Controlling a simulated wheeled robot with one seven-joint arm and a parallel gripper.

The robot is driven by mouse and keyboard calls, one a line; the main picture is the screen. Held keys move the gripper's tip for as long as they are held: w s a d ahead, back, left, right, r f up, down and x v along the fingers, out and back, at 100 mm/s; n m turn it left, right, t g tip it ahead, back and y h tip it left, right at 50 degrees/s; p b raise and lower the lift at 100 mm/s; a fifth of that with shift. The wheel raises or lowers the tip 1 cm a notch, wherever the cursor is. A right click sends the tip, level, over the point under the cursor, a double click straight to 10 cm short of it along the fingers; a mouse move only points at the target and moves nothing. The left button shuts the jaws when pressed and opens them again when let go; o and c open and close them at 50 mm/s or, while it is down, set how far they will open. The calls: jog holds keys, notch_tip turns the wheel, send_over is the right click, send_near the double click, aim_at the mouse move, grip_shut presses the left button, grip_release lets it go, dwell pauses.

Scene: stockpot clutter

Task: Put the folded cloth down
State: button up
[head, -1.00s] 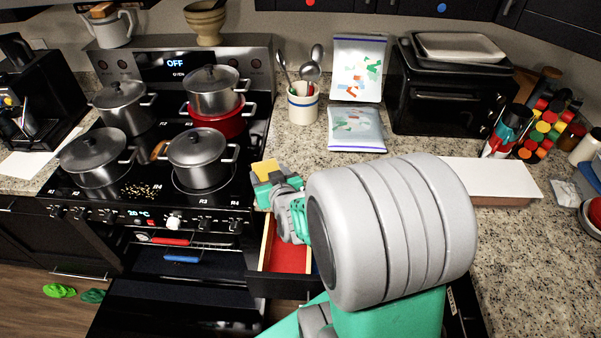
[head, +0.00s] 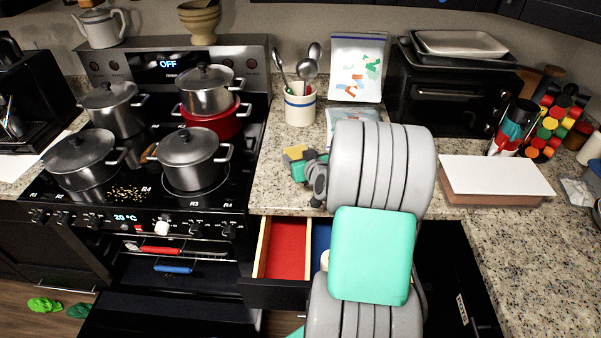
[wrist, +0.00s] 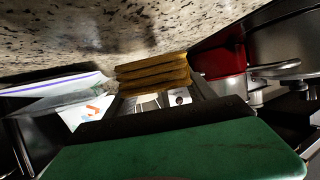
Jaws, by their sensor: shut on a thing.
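The folded cloth (head: 295,152) is a small yellow, layered bundle over the granite counter (head: 265,190), just right of the stove. In the wrist view the cloth (wrist: 152,74) shows several stacked folds at the end of my gripper (wrist: 150,92). My gripper (head: 299,161) is shut on the cloth. The speckled counter surface fills the top of the wrist view, close to the cloth. I cannot tell whether the cloth touches it. My thick grey and green arm hides part of the counter to the right.
An open drawer (head: 285,246) with a red bottom lies below the counter edge. A utensil crock (head: 300,106) stands behind the cloth, and a clear bag (head: 357,68) leans behind. Pots, such as one at the front (head: 190,160), stand on the stove to the left.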

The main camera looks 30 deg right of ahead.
jog(key=shift+w+d+f+b, duration=0.1)
jog(key=shift+f+b, duration=0.3)
jog(key=shift+f, duration=0.3)
jog(key=shift+w+d+f+b, duration=0.15)
jog(key=shift+f+b, duration=0.2)
jog(key=shift+f, duration=0.4)
jog(key=shift+w+d+f+b, duration=0.1)
jog(key=shift+f+b, duration=0.3)
jog(key=shift+f, duration=0.3)
jog(key=o, duration=1.5)
jog(key=shift+r, duration=0.1)
